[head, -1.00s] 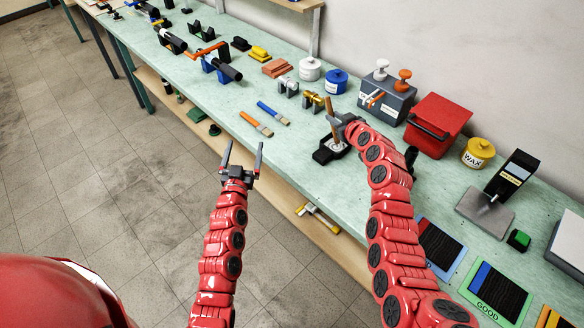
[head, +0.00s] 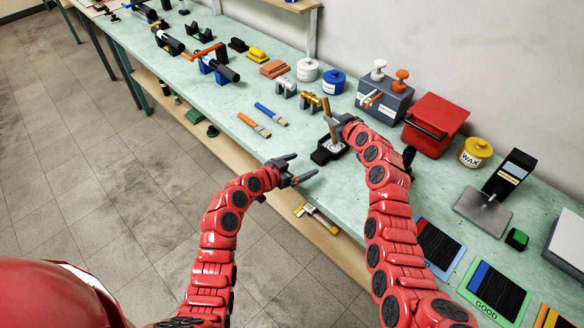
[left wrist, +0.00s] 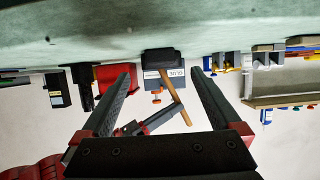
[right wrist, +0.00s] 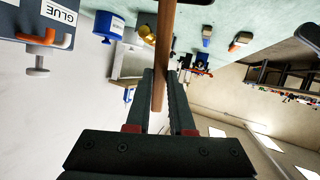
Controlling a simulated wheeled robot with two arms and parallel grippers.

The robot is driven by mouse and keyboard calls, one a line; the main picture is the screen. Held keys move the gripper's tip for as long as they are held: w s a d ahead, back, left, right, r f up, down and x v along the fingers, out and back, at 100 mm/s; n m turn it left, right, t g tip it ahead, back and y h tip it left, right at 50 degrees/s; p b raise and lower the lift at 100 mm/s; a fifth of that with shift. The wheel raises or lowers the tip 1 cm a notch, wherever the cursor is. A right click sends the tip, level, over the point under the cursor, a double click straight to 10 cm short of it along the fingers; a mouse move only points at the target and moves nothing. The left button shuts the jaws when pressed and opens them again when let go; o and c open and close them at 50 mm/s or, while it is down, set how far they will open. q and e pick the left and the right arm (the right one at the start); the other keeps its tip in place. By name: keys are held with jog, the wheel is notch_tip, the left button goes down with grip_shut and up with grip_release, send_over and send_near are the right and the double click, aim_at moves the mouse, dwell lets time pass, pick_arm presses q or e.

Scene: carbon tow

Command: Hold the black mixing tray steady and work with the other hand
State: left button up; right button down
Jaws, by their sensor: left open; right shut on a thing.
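The black mixing tray (head: 320,156) sits near the bench's front edge, with something white inside it. My right gripper (head: 336,122) is shut on a wooden stick (head: 328,107) above the tray; the stick also shows between the fingers in the right wrist view (right wrist: 165,55). The stick's lower end is at the tray, but its exact contact is hidden. My left gripper (head: 305,166) is open and empty, left of and in front of the tray, apart from it. In the left wrist view the tray (left wrist: 160,57) appears beyond and between the open fingers.
Two brushes (head: 270,114) lie on the bench left of the tray. A grey glue dispenser (head: 386,101), a red box (head: 436,122) and a yellow wax tin (head: 475,152) stand behind and right. White and blue jars (head: 334,82) stand at the back. Bench around the tray is mostly clear.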

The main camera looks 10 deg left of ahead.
aim_at(315, 159)
pick_arm(q)
jog(key=x, duration=0.7)
jog(key=shift+w+d, duration=0.1)
jog(key=shift+w, duration=0.1)
jog(key=c, duration=1.5)
jog(key=o, duration=1.4)
jog(key=c, duration=1)
